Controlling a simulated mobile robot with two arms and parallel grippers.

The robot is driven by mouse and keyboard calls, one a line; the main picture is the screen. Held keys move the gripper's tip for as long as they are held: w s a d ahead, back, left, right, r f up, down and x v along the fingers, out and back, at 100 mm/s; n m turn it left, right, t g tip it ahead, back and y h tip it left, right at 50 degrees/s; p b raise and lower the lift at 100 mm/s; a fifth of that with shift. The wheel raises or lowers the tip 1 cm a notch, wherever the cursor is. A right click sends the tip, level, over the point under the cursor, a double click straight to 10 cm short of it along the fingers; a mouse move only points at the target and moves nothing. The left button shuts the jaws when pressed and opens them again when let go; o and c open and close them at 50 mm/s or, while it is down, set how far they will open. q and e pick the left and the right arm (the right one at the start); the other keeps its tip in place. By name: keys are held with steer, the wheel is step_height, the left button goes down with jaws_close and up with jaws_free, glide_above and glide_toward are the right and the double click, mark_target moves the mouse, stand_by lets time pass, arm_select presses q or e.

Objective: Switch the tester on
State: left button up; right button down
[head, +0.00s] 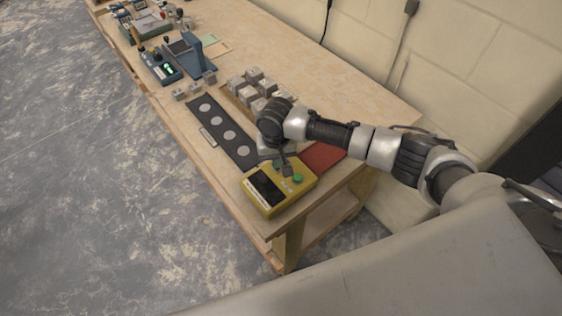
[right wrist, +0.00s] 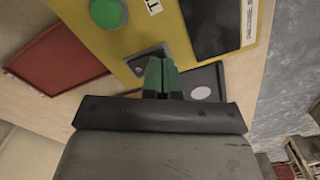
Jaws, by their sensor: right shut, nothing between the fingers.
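The yellow tester (head: 249,198) sits at the near end of the workbench, with a dark screen (head: 266,187) and a green button (head: 298,178) on top. In the right wrist view its yellow face shows a larger green button (right wrist: 108,12), the dark screen (right wrist: 215,25) and a small grey plate (right wrist: 140,66) at its edge. My right gripper (head: 287,171) is over the tester, pointing down. Its fingertips (right wrist: 162,72) are shut and empty, and they cover part of the grey plate. I cannot tell whether they touch it. My left gripper is out of view.
A dark strip with pale discs (head: 222,130) lies just beyond the tester. A red mat (head: 322,156) lies to its right. Grey blocks (head: 250,87) stand behind, and blue-grey devices (head: 160,67) farther along the workbench (head: 330,70). A wall bounds the right side.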

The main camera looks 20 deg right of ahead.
steer(key=shift+s+f, duration=0.1)
steer(key=shift+f, duration=0.45)
steer(key=shift+r+p, duration=0.95)
steer(key=shift+p, duration=0.05)
step_height(320, 180, up, 5)
steer(key=p, duration=0.6)
steer(key=shift+r, duration=0.15)
